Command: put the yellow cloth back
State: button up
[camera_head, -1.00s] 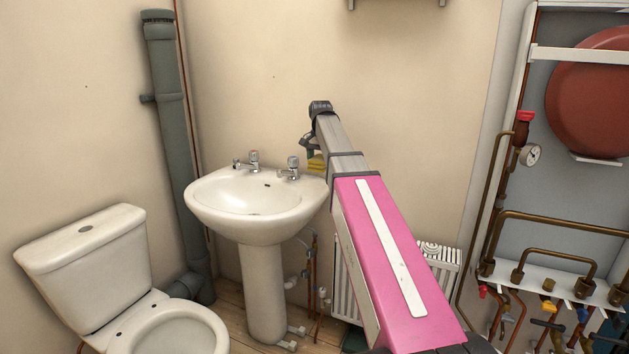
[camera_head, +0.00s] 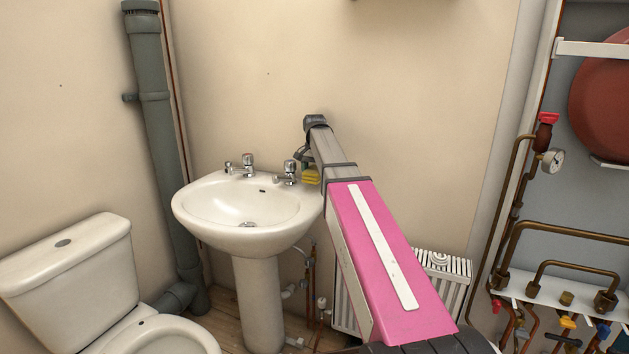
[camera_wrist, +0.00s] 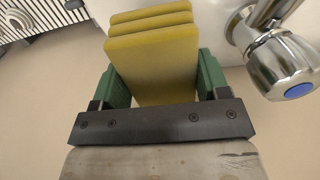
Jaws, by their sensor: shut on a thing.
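The yellow cloth (camera_wrist: 155,62) is a folded stack with several layers showing in the wrist view. My gripper (camera_wrist: 155,80) is shut on it, with a green finger on each side. In the head view the cloth (camera_head: 311,177) is a small yellow patch below the end of my arm, at the right rim of the white sink (camera_head: 240,236). My gripper in that view is mostly hidden by my arm. I cannot tell whether the cloth touches the sink.
Two chrome taps stand on the sink's back edge; the right tap (camera_head: 289,170) is close to the cloth, and a blue-capped tap (camera_wrist: 285,68) is right of it in the wrist view. A radiator (camera_head: 447,275) is below right. A toilet (camera_head: 75,268) stands left.

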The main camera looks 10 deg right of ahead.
aim_at(315, 169)
jog(key=shift+f, duration=1.7)
jog(key=shift+f, duration=0.15)
jog(key=o, duration=1)
jog(key=shift+c, duration=0.2)
notch_tip(315, 169, up, 12)
jog(key=shift+r, duration=0.2)
